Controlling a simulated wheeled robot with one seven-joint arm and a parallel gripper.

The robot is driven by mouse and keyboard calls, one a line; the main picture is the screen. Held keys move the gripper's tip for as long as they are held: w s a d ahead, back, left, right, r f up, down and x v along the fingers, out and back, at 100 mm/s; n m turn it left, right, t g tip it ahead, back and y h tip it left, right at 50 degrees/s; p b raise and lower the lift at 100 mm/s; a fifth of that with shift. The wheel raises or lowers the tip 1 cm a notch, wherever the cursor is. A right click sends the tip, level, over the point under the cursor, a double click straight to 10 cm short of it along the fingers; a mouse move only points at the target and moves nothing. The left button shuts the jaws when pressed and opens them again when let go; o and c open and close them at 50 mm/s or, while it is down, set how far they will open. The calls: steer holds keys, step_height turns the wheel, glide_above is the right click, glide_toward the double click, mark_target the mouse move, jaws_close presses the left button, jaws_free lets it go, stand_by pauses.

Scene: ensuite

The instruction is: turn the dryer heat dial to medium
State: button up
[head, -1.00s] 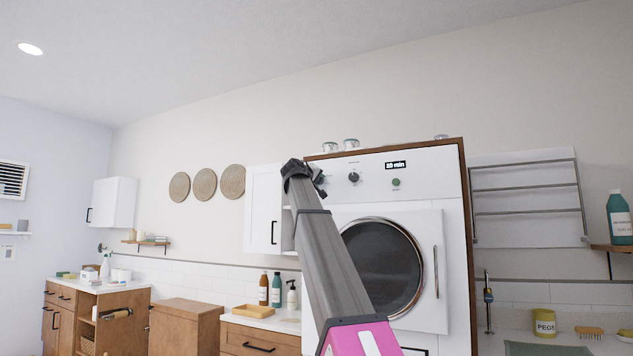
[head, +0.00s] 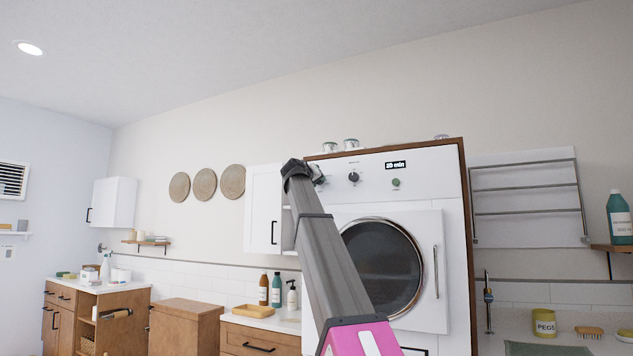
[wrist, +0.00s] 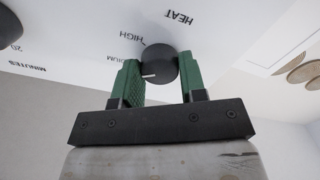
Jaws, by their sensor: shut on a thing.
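The dryer (head: 428,168) is a white front-loader in a wooden surround, with its round door closed. In the wrist view, the dark round heat dial (wrist: 160,60) sits on the white panel under upside-down lettering HEAT. HIGH and part of MEDIUM show beside it, the latter partly covered by a green finger. The dial's white pointer line points left in the picture, towards the MEDIUM side. My gripper (wrist: 160,76) has its green fingers shut on the dial, one on each side. In the head view my gripper (head: 318,174) is at the panel's left end, mostly hidden by my arm.
Another dark dial (head: 353,177), a green button (head: 396,183) and a "20 min" display (head: 395,165) are on the panel. The minutes dial (wrist: 20,62) shows at the wrist view's left. A white cabinet (head: 262,205) stands left of the dryer; a drying rack (head: 525,205) hangs right.

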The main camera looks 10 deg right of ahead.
steer(key=o, duration=0.9)
steer(key=v, duration=1.1)
